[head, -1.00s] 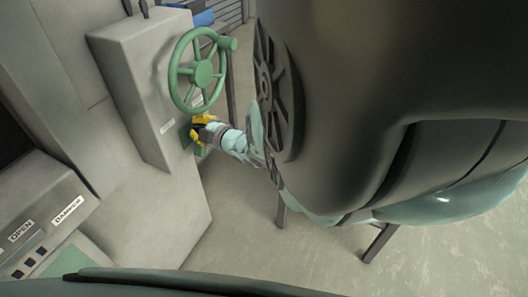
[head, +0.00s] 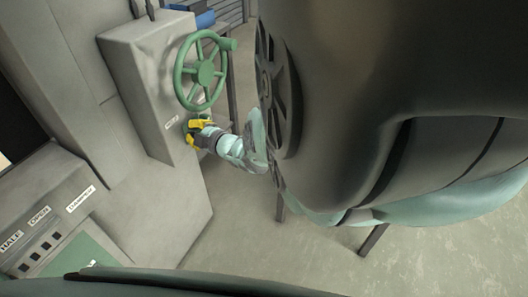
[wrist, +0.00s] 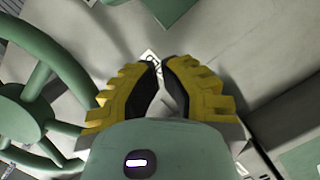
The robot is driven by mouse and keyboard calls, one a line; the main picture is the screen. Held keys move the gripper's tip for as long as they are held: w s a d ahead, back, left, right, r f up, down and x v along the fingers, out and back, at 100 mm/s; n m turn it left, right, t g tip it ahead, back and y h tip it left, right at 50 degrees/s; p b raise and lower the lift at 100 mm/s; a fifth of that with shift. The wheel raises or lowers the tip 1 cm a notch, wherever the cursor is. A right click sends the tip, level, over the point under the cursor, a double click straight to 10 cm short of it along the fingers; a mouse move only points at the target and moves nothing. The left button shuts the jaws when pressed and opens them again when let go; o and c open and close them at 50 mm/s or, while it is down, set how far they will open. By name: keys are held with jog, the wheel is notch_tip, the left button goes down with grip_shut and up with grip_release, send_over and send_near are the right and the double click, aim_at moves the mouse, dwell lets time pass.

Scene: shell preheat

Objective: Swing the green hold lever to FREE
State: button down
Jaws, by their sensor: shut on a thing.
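My gripper (head: 194,127) has yellow-padded fingers and is at the side face of the grey housing, just below the green handwheel. The fingers are shut on the green hold lever, which they mostly hide; only a little green (head: 187,125) shows beside them. In the wrist view my gripper (wrist: 162,68) has its fingertips close together against the grey panel, with a white label (wrist: 150,58) just beyond them. The lettering there is too partly covered to read, so I cannot tell the lever's exact position.
The green handwheel (head: 201,72) stands out just above my gripper and shows close at left in the wrist view (wrist: 25,112). A console (head: 55,222) with OPEN, HALF and DAMPER labels is at lower left. Open floor (head: 310,255) lies at lower right.

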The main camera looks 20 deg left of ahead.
jog(key=w+p+v, duration=0.1)
jog(key=p+v, duration=0.1)
jog(key=v, duration=0.6)
jog(key=shift+d+r+p, duration=0.2)
jog(key=shift+d+p, duration=0.15)
jog(key=shift+d, duration=0.05)
